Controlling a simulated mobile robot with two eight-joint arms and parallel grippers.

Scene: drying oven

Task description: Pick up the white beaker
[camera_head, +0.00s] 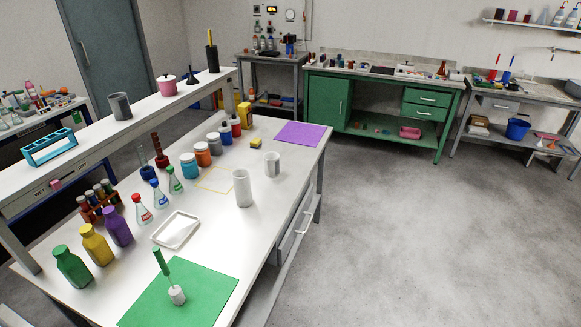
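Two white vessels stand upright on the white workbench (216,262). One is a tall, narrow white cylinder (242,190) near the bench's right edge. The other is a shorter, wider white beaker-like cup (272,165), just behind it and to the right, apart from it. The shorter one looks more like a beaker, but the names cannot be read. Neither of my grippers shows in the head view, and nothing is holding either vessel.
A white tray (160,241), small flasks (160,195) and several lidded jars stand left of the vessels. A purple mat (299,134) lies behind; a green mat (215,285) with a green-handled tool (163,264) lies in front. A raised shelf (146,113) runs along the left. Open floor is right.

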